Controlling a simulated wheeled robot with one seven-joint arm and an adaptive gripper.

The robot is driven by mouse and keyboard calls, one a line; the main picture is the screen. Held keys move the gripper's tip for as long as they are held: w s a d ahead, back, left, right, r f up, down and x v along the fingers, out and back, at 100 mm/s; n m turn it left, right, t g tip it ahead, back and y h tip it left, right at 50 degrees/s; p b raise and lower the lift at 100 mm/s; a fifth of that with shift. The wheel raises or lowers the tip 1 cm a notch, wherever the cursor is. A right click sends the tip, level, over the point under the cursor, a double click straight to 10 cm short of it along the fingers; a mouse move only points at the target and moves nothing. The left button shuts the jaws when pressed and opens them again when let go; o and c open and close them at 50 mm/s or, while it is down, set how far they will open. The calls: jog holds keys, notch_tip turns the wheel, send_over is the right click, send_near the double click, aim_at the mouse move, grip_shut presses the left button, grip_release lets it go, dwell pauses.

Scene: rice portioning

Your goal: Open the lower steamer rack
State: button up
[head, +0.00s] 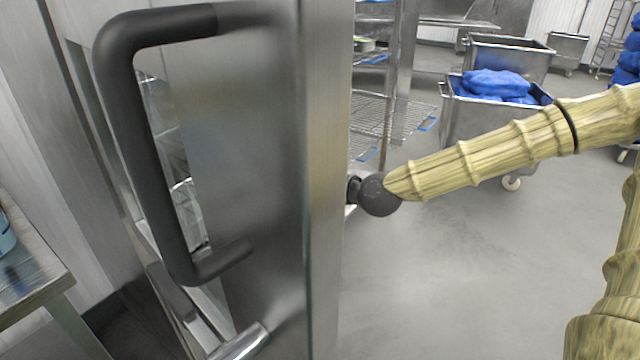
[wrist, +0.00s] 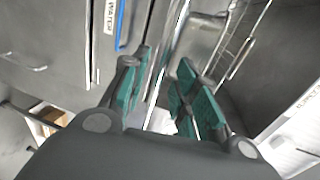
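My gripper (wrist: 163,88) shows in the wrist view with its green-padded fingers spread apart. A shiny steel edge or bar (wrist: 165,60) runs between the fingers; I cannot tell whether either pad touches it. A wire rack part (wrist: 235,55) shows to the right of the fingers. I cannot tell for sure which part is the lower steamer rack. In the head view my arm reaches in from the right, and its end and my gripper are hidden behind a large steel door (head: 250,130) with a black handle (head: 150,150).
In the wrist view a steel front with a WATER label (wrist: 109,17) and a blue strip (wrist: 122,25) stands at the upper left. In the head view, wire shelving (head: 385,115) and a steel cart (head: 470,120) with blue bags (head: 495,83) stand behind. Grey floor is clear below my arm.

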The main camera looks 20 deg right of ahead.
jog(key=v, duration=0.9)
jog(key=shift+s+d, duration=0.15)
dwell(0.4)
jog(key=shift+s, duration=0.1)
dwell(0.6)
jog(key=s+a+f+n+g+h+p, duration=0.1)
jog(key=s+f+n+g+h+p, duration=0.25)
jog(key=f, duration=0.85)
jog(key=s+a+f+n+g+h+p, duration=0.15)
jog(key=s+f+g, duration=0.35)
jog(key=f, duration=0.7)
jog(key=s+f+n+g+h+p, duration=0.1)
jog(key=s+f+n, duration=0.1)
jog(key=s+f, duration=0.3)
jog(key=s+a+f+n+g+h+p, duration=0.1)
jog(key=s+f, duration=0.4)
jog(key=s, duration=0.6)
jog(key=s+a+f+n+g+h+p, duration=0.1)
jog(key=s+f+n+g+p, duration=0.2)
jog(key=s+f, duration=0.2)
jog(key=s, duration=0.3)
jog(key=shift+s+f, duration=0.35)
